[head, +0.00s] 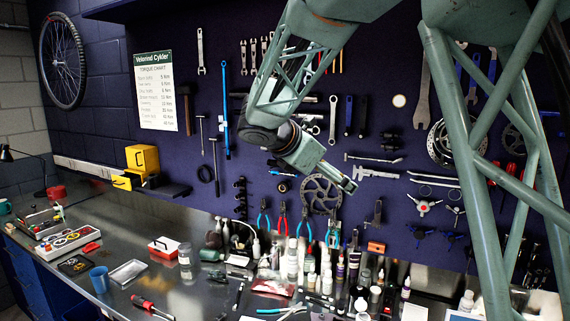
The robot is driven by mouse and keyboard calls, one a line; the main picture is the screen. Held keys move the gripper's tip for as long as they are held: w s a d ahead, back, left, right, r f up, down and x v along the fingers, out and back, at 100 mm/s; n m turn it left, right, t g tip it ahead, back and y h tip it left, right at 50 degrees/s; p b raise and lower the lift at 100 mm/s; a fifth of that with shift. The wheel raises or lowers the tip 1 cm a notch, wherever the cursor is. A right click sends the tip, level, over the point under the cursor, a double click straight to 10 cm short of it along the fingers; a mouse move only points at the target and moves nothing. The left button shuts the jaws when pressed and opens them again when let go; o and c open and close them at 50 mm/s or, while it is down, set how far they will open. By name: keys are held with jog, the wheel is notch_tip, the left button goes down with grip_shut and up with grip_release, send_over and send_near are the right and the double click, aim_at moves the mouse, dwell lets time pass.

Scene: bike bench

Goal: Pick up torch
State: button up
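My gripper (349,186) is at the end of my arm, in front of the tool wall and high above the bench. It is small here, and I cannot tell whether its fingers are open or shut. No held object shows at its tip. I cannot pick out the torch for certain. A red and black handled tool (150,308) lies at the bench's front edge, well left of and below my gripper. A short dark cylinder (211,255) lies farther back on the bench. Either is too small to identify surely.
A steel bench (130,225) runs along the wall. A blue cup (99,279), a metal tray (128,272) and a glass jar (185,262) stand at left. Many bottles (310,275) crowd the middle. Yellow bins (142,160) stand at the back left. Tools hang on the wall.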

jog(key=w+a+r+n+t+y+p, duration=0.1)
jog(key=w+a+n+t, duration=0.1)
jog(key=w+a, duration=0.4)
jog(key=w+a+r+n+t+p, duration=0.1)
jog(key=w+a+n, duration=0.4)
jog(key=a, duration=1)
jog(key=shift+w+t+y, duration=0.4)
jog(key=shift+d, duration=0.1)
jog(key=x, duration=0.8)
jog(key=shift+w+p, duration=0.25)
jog(key=shift+p, duration=0.15)
jog(key=shift+d+f, duration=0.1)
jog(key=shift+f, duration=0.05)
jog(key=shift+p+x, duration=0.5)
jog(key=shift+x, duration=2.1)
jog(key=shift+c, duration=0.5)
jog(key=c, duration=0.9)
jog(key=shift+o, duration=0.2)
